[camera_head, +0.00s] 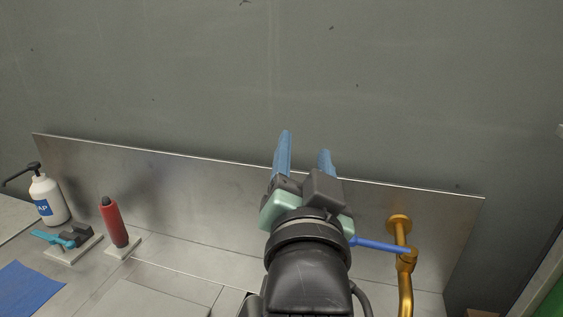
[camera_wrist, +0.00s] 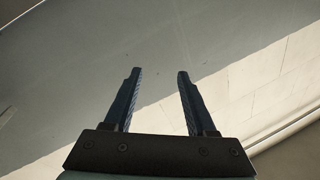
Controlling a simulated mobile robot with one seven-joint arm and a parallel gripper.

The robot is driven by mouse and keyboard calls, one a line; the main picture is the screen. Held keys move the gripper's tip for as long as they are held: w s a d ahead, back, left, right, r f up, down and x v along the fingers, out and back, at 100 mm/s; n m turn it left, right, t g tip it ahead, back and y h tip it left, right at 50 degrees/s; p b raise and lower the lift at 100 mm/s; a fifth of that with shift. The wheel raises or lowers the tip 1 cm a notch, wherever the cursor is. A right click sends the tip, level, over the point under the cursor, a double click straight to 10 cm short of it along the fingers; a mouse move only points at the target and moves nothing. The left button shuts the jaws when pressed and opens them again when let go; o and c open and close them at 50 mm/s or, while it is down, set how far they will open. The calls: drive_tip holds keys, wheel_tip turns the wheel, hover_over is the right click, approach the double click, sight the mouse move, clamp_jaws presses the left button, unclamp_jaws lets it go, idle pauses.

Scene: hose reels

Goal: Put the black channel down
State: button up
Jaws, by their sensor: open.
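My gripper (camera_head: 305,142) is raised in front of the grey wall, its two blue fingers pointing up and apart. The wrist view shows the same open gripper (camera_wrist: 158,72) with nothing between the fingers. I cannot make out a black channel for certain. A small black block (camera_head: 77,234) sits on a pale plate at the left of the counter, with a light-blue piece (camera_head: 52,238) against it. My gripper is well to the right of it and not touching it. My arm hides part of the counter.
A white soap bottle (camera_head: 48,200) and a red cylinder with a dark top (camera_head: 115,222) stand at the left. A blue mat (camera_head: 30,288) lies at the front left. A brass tap (camera_head: 402,262) with a blue lever stands right of my arm. A metal backsplash (camera_head: 180,180) runs behind.

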drive_tip(key=s+a+r+n+t+p, duration=0.1)
drive_tip(key=s+r+n+t, duration=0.1)
drive_tip(key=s+r, duration=0.2)
drive_tip(key=s+a+r+n+t+p, duration=0.1)
drive_tip(key=s+r+n+t, duration=0.1)
drive_tip(key=r, duration=0.9)
drive_tip(key=s+a+r+n+t+y+p, duration=0.1)
drive_tip(key=s+r+n+t, duration=0.1)
drive_tip(key=s+r+t, duration=0.2)
wheel_tip(320, 180, up, 3)
drive_tip(key=shift+s+r, duration=0.2)
drive_tip(key=shift+s, duration=1.05)
